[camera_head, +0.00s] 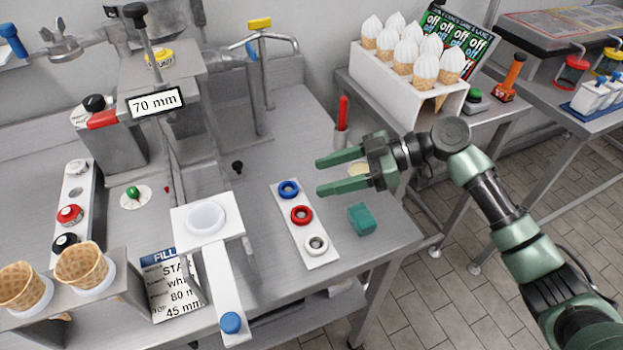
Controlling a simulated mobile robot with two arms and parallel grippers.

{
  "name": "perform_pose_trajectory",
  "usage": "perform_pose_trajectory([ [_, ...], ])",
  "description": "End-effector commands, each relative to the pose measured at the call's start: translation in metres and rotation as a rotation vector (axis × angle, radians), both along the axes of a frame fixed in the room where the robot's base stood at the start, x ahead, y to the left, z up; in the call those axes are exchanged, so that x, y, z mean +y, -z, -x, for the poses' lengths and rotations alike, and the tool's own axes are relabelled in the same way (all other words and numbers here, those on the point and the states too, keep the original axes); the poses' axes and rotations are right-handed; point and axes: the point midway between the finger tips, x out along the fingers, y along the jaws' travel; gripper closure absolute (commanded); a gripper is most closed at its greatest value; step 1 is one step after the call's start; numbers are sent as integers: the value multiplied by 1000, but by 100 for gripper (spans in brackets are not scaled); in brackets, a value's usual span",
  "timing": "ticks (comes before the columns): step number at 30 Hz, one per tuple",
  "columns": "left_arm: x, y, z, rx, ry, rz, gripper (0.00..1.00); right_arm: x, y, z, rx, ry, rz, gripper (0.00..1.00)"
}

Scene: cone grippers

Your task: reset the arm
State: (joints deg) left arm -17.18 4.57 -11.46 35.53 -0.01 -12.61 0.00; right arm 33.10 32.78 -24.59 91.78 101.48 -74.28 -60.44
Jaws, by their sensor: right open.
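My right gripper (318,176) comes in from the right on a green arm. Its two fingers are apart with nothing between them, and they point left. My left gripper is not in view.
A teal block (362,219) lies below the right gripper. A red-handled tool (342,120) stands upright behind it. A white rack of filled cones (410,85) stands at back right. Two empty waffle cones (83,266) sit at lower left. The tiled floor at right is open.

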Motion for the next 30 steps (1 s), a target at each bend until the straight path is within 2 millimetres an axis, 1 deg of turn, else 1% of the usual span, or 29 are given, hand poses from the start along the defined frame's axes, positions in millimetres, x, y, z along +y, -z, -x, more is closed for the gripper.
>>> perform_pose_trajectory([
  [4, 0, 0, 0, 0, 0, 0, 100, -7, -3, 1, -1, 0, -1, 44],
  [16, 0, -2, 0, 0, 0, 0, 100, -7, -6, 1, -1, 0, -1, 44],
  [19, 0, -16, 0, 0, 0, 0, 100, -7, -20, 1, -1, 0, -1, 44],
  [25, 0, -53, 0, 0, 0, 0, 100, -7, -57, 1, -1, 0, -1, 44],
  [30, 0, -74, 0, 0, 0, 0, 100, -7, -77, 1, -1, 0, -1, 44],
])
